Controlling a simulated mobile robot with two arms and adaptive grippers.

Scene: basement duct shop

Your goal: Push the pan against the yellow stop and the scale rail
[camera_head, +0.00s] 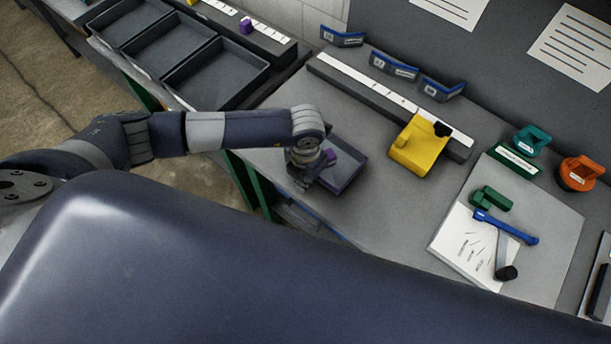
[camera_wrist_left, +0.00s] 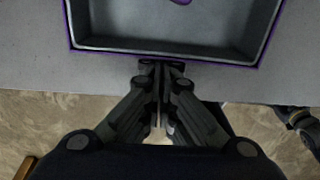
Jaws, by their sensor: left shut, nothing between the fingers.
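The pan is a shallow grey tray with a purple rim (camera_head: 347,164), on the workbench near its front edge. In the left wrist view the pan (camera_wrist_left: 120,45) fills the top of the picture. My left gripper (camera_wrist_left: 160,65) is shut and empty, its fingertips at the pan's near wall; I cannot tell whether they touch. In the head view my left wrist hides part of the pan. The yellow stop (camera_head: 418,147) sits against the scale rail (camera_head: 362,90), to the right of the pan and apart from it. The rail runs along the back of the bench.
Blue-edged holders (camera_head: 393,66) stand behind the rail. To the right are a white sheet (camera_head: 462,246), a blue-handled tool (camera_head: 505,227), a green block (camera_head: 490,198), a teal item (camera_head: 530,140) and an orange item (camera_head: 580,173). Bench between pan and stop is clear. Dark bins (camera_head: 216,73) stand left.

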